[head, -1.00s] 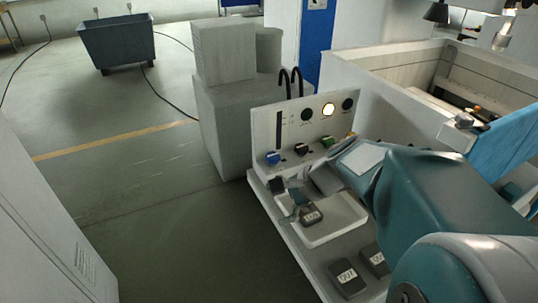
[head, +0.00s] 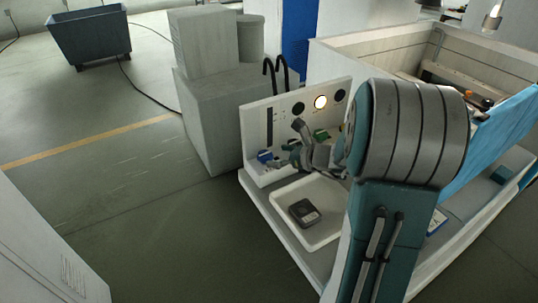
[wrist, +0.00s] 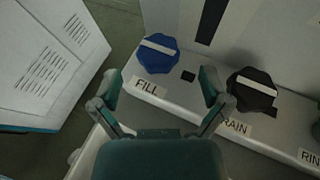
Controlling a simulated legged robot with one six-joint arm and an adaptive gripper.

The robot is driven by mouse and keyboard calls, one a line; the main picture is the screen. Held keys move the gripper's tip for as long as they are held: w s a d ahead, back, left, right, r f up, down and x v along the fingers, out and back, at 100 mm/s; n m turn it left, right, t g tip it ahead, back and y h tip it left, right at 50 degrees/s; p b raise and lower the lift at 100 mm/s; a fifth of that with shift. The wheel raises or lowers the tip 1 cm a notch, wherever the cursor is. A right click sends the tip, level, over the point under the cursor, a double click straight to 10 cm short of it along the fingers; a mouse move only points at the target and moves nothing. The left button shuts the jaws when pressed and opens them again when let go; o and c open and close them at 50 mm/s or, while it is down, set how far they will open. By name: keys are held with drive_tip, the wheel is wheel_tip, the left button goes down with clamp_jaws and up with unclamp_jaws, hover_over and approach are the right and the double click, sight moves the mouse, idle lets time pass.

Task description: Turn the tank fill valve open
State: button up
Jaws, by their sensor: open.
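The fill valve is a blue faceted knob (wrist: 158,55) with a white bar across its top, above a FILL label (wrist: 146,89). In the wrist view it lies just beyond my fingertips, near the middle of the gap. My gripper (wrist: 160,88) is open and empty, its fingers spread to either side and apart from the knob. In the head view the blue knob (head: 264,156) is at the left end of the panel's ledge, with my gripper (head: 292,149) close on its right.
A black knob (wrist: 252,90) with a partly covered label ending in RAIN sits close to my right finger. The panel (head: 285,112) behind has dials, one lit. A white tray (head: 322,228) holding a dark block (head: 304,212) lies in front. Open floor is left.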

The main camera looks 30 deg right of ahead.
sight(269, 153)
drive_tip(key=shift+x, duration=1.6)
drive_tip(key=shift+a, duration=0.1)
drive_tip(key=c, duration=1.1)
drive_tip(key=shift+c, duration=0.2)
drive_tip(key=shift+n+y, duration=0.3)
drive_tip(key=n+g+y, duration=0.2)
drive_tip(key=shift+w+d+n, duration=0.1)
drive_tip(key=shift+d+n, duration=0.1)
drive_tip(key=shift+n, duration=0.1)
drive_tip(key=shift+w+d+n+g+y, duration=0.1)
drive_tip(key=shift+w+n+g+y, duration=0.05)
drive_tip(key=shift+n+g+y, duration=1.7)
drive_tip(key=shift+n+g+h, duration=0.25)
drive_tip(key=shift+n+g, duration=0.1)
drive_tip(key=shift+g, duration=0.1)
